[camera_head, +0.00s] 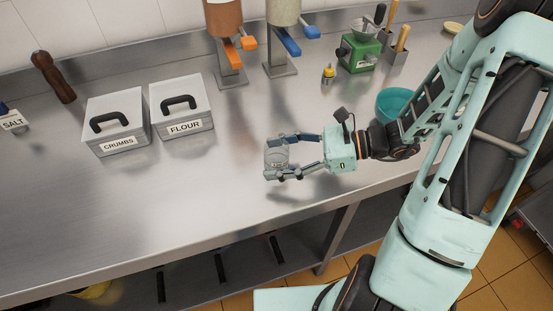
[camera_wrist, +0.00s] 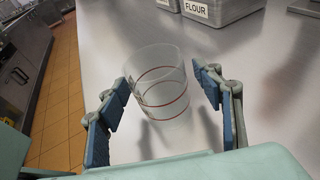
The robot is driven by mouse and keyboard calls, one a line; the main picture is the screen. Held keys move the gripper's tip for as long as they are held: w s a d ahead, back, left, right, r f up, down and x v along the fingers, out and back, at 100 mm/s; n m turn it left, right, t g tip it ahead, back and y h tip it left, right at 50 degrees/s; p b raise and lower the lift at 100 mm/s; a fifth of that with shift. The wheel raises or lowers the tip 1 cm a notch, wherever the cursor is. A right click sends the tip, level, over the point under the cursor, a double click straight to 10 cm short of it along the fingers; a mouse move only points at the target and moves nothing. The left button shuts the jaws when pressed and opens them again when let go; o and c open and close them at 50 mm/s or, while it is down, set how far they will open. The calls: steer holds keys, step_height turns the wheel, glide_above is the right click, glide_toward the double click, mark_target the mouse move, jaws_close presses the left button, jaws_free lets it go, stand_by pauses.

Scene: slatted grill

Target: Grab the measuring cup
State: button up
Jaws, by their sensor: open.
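The measuring cup (camera_head: 276,156) is clear with thin red lines and stands on the steel counter. In the wrist view the cup (camera_wrist: 160,84) sits between the two blue-padded fingers. My gripper (camera_head: 275,157) is open around the cup, one finger on each side. The cup's far side is partly hidden in the head view.
White bins marked CRUMBS (camera_head: 117,121) and FLOUR (camera_head: 182,106) stand to the left. A teal bowl (camera_head: 393,103) is behind my arm. The counter's front left is clear.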

steer(key=shift+a, duration=0.1)
steer(key=shift+c, duration=0.3)
steer(key=c, duration=1.2)
